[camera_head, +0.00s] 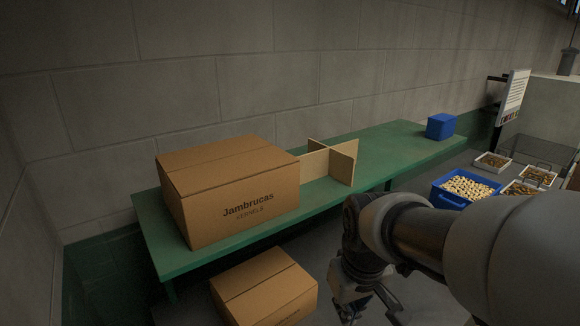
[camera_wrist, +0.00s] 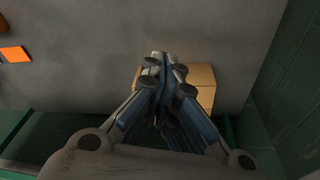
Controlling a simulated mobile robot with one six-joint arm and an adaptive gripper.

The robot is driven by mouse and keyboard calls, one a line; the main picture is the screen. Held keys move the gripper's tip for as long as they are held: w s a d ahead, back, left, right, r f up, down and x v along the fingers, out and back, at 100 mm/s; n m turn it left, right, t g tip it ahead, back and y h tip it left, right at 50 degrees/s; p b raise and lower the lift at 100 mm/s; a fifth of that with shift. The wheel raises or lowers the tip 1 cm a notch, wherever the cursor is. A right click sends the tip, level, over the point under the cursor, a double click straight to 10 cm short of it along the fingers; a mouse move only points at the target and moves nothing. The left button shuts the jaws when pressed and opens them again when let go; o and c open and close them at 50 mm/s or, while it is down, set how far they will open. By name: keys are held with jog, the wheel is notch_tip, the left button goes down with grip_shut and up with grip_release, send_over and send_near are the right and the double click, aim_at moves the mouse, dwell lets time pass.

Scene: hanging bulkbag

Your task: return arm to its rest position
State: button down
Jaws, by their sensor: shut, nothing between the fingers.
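My arm (camera_head: 430,235) reaches in from the lower right in the head view and bends down in front of the green bench. My gripper (camera_head: 365,290) hangs at the arm's end, partly dark and cut by the lower edge. In the wrist view my gripper (camera_wrist: 163,60) points down at the grey floor. Its fingers are together with nothing held between them. A cardboard box on the floor (camera_wrist: 203,85) shows behind the fingers, partly hidden by them.
A green bench (camera_head: 380,145) along the wall holds a Jambrucas carton (camera_head: 235,190), a cardboard divider (camera_head: 340,162) and a small blue box (camera_head: 441,126). Another carton (camera_head: 265,288) is on the floor below. A blue crate (camera_head: 464,187) and several trays stand at right.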

jog(key=s+d+r+m+t, duration=0.1)
jog(key=s+d, duration=0.1)
jog(key=s, duration=0.6)
jog(key=s+d+r+m+t+b, duration=0.1)
jog(key=s+m, duration=0.1)
jog(key=s, duration=0.6)
jog(key=shift+d+m, duration=0.3)
jog(key=shift+d, duration=0.05)
